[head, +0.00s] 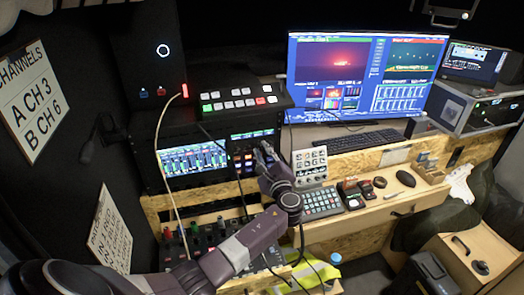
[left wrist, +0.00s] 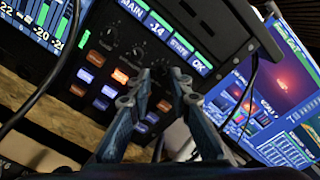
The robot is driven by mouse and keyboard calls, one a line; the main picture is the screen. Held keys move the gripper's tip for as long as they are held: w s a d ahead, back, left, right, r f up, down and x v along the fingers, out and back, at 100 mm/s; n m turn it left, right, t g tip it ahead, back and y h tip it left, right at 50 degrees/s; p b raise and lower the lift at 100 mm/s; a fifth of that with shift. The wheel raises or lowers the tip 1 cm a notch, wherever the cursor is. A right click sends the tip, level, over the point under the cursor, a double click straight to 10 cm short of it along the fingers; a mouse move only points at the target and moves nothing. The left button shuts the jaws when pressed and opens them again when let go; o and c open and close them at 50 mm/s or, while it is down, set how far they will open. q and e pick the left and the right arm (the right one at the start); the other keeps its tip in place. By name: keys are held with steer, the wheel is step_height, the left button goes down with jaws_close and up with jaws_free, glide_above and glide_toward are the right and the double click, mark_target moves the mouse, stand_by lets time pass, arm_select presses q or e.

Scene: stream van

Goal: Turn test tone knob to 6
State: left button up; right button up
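The left wrist view shows a dark rack panel with small black knobs, one (left wrist: 108,31) at upper left and another (left wrist: 138,53) nearer my fingers. Their labels are too small to read, so I cannot tell which is the test tone knob or its setting. My left gripper (left wrist: 163,76) points at the panel, its fingertips apart with nothing seen between them. It partly hides the panel's lower right part. In the head view my left gripper (head: 265,153) is in front of the rack unit's right end. My right gripper is not in view.
Lit buttons (left wrist: 120,76) sit below the knobs. A black cable (left wrist: 45,95) crosses the panel's left side. In the head view, a switcher (head: 240,98) sits above the rack, a mixer (head: 200,238) below, and a large monitor (head: 365,75) and a keypad (head: 322,203) stand right of the gripper.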

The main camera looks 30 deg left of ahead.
arm_select(q)
steer(key=shift+r, duration=0.15)
steer(key=shift+s, duration=0.1)
steer(key=v, duration=1.2)
